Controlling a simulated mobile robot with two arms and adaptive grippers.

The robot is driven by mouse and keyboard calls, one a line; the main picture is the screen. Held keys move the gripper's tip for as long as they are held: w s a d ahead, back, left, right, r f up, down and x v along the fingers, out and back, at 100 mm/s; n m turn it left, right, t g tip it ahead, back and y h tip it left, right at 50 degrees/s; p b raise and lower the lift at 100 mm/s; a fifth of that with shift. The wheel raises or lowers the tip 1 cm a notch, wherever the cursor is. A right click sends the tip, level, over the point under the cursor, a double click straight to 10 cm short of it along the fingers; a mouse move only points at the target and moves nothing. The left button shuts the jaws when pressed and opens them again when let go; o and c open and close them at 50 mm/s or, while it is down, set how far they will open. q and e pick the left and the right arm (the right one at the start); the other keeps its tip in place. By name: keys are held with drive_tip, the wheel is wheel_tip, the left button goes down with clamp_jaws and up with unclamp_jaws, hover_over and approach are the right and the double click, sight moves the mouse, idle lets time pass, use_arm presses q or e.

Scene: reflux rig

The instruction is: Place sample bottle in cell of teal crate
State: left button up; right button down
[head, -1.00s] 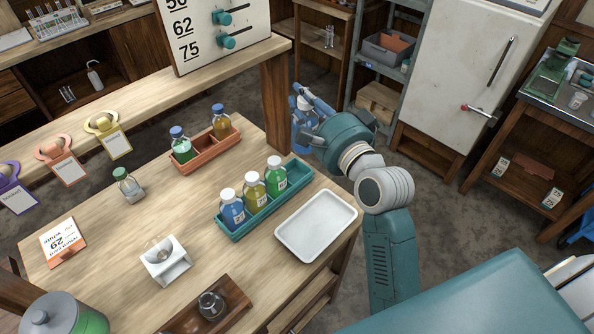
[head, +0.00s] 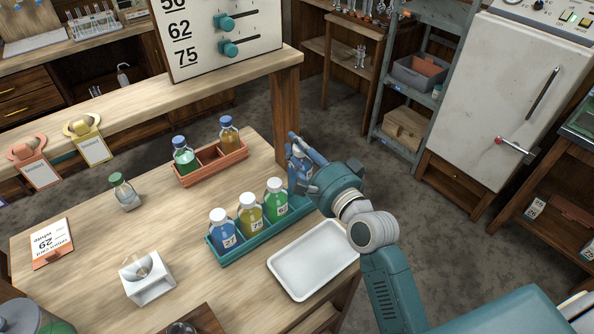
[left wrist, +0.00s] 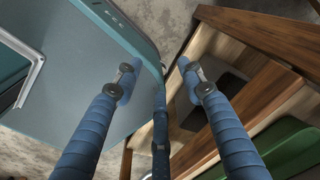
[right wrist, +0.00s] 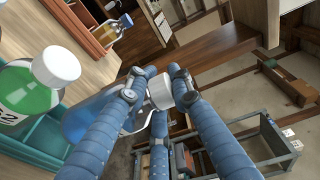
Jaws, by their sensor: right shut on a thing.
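The teal crate (head: 248,253) stands on the wooden table. White-capped bottles, blue (head: 223,232), yellow (head: 250,216) and green (head: 276,200), stand in a row in its cells. The cell at its right end shows no bottle, though my arm partly covers it. My right gripper (head: 298,158) is just above and behind that end. It is shut on the sample bottle, whose white cap (right wrist: 160,90) and bluish body (right wrist: 92,115) show in the right wrist view. The fingers hide much of it. My left gripper (left wrist: 159,68) is open and empty, outside the head view.
An orange crate (head: 214,173) behind holds blue-capped green and amber bottles. A white tray (head: 315,262) lies right of the teal crate. A small green-capped bottle (head: 125,192), a white holder (head: 147,277) and an orange card stand (head: 51,243) are at left. A wooden post (head: 287,110) rises behind.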

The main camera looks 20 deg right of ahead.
wheel_tip(320, 180, down, 3)
drive_tip(key=shift+r, duration=0.1)
wheel_tip(320, 180, down, 4)
drive_tip(key=shift+b, duration=0.45)
use_arm(q)
drive_tip(key=shift+d+f, duration=0.55)
drive_tip(key=shift+d, duration=0.05)
use_arm(e)
drive_tip(key=c, duration=1.5)
unclamp_jaws()
use_arm(q)
drive_tip(key=shift+a, duration=0.15)
